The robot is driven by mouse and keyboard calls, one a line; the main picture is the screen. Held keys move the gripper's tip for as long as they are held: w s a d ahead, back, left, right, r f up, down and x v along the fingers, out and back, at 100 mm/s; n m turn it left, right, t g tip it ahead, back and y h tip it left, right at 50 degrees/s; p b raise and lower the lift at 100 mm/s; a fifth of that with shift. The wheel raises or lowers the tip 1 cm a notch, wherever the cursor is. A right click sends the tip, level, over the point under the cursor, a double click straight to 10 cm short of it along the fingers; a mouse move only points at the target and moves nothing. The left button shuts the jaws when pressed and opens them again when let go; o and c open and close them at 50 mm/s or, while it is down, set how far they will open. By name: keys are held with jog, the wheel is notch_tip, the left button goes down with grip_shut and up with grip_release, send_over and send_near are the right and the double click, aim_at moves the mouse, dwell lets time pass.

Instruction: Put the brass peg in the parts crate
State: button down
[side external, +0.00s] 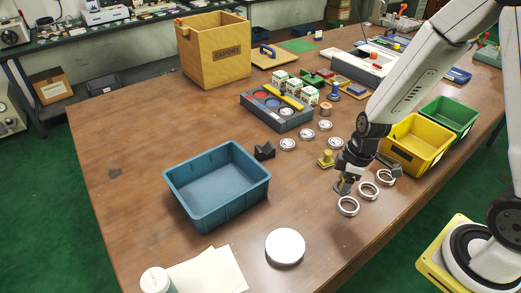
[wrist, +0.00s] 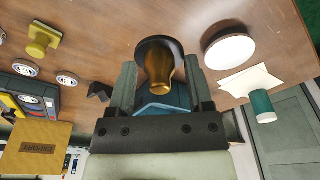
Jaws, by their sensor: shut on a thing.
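My gripper (side external: 343,187) is above the right part of the table, near the metal rings. In the wrist view its two fingers (wrist: 160,75) are shut on the brass peg (wrist: 162,70), a rounded golden piece with a dark, wide round end pointing away from the palm. In the side view the peg is too small and dark to make out clearly. The blue crate (side external: 217,178), which I take for the parts crate, stands open and looks empty, left of my gripper. Part of it shows behind the peg in the wrist view (wrist: 148,105).
Metal rings (side external: 348,206) lie beside and below my gripper. A yellow knobbed piece (side external: 326,159) and a black block (side external: 264,152) stand nearby. A yellow bin (side external: 415,148) is at right, a white disc (side external: 285,246) in front. Table between gripper and crate is mostly clear.

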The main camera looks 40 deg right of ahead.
jog(key=shift+s+r, duration=0.3)
jog(key=shift+s, duration=0.45)
jog(key=shift+r, duration=0.1)
jog(key=shift+w+r, duration=0.15)
jog(key=shift+r, duration=2.35)
jog(key=shift+w+a, duration=0.25)
jog(key=shift+w, duration=0.5)
jog(key=w+a, duration=0.8)
jog(key=w, duration=0.4)
jog(key=w+a, duration=0.9)
jog(key=w, duration=0.3)
jog(key=shift+n, duration=0.4)
jog(key=shift+s+d+f, duration=0.1)
jog(key=shift+s+f, duration=0.05)
jog(key=shift+f, duration=3.2)
jog(key=shift+s+d+f, duration=0.1)
jog(key=shift+f, duration=3.2)
jog(key=shift+f, duration=0.1)
